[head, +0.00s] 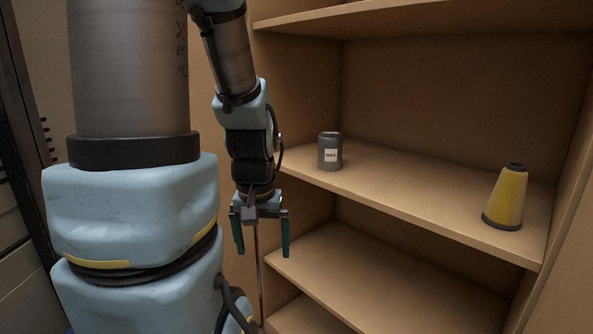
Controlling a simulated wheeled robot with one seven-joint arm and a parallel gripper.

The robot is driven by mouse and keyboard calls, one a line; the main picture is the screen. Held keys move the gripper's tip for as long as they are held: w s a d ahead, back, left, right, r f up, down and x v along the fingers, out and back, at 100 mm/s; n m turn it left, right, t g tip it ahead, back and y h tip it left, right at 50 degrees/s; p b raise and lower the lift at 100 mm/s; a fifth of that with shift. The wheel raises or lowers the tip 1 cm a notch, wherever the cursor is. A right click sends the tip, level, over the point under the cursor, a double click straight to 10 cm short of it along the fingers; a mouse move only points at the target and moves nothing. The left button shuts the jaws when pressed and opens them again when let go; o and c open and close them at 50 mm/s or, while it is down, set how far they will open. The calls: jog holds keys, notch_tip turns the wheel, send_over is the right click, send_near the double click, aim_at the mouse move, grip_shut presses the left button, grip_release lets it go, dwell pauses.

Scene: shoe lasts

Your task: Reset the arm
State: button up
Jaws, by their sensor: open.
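My gripper (261,245) hangs in front of the left side of a wooden shelf unit, pointing down. Its two green fingers are spread apart with nothing between them. The arm comes down from the top of the head view, and its upper part is cut off by the frame edge. The gripper is left of and lower than a grey can, and appears apart from it.
The grey can with a white label (329,152) stands on the middle shelf (420,190). A yellow cone with dark ends (506,198) stands at that shelf's right. The lower shelf (350,275) looks bare where visible. A dark upright frame (22,130) is at far left.

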notch_tip(320, 180, up, 17)
jog(key=p, duration=1.5)
jog(key=shift+p, duration=0.4)
jog(key=shift+c, duration=0.4)
